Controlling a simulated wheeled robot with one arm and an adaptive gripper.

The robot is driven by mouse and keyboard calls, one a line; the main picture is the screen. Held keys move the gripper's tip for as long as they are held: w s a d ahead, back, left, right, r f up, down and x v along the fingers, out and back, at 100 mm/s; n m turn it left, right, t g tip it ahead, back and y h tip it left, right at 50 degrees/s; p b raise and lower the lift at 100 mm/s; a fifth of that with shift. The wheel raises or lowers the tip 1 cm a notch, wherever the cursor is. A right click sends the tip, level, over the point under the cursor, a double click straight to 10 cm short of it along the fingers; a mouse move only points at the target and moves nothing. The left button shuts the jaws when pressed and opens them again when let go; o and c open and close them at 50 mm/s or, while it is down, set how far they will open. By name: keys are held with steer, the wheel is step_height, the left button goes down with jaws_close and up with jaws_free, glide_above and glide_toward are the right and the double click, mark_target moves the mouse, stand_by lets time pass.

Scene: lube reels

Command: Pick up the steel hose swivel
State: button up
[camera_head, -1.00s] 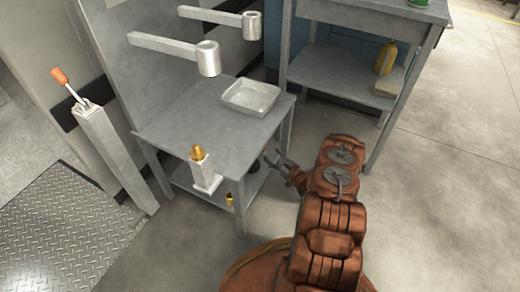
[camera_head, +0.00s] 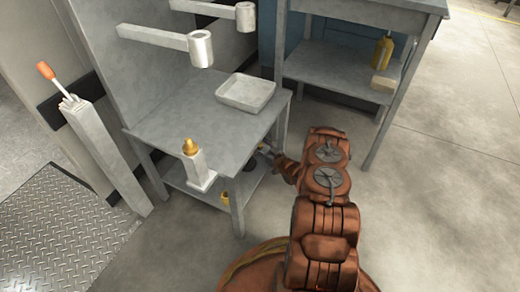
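I cannot clearly make out a steel hose swivel. A dark round thing (camera_head: 249,166) and a small brass-yellow thing (camera_head: 225,197) show partly at the grey table's lower shelf, under its top (camera_head: 185,120). The dark one is too small to identify. My gripper (camera_head: 264,152) is at the right side of this table, just below the edge of its top, close to the dark thing. Its fingers are small and partly hidden, so I cannot tell whether they are open or hold anything.
A pale post with a brass top (camera_head: 191,147) stands at the table's front corner. A grey tray (camera_head: 246,93) lies on top. Two wall arms end in steel cups (camera_head: 200,49). A lever post (camera_head: 90,125) stands left. A workbench (camera_head: 335,73) stands behind. Floor at right is clear.

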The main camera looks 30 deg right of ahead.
jaws_close()
stand_by(0.3)
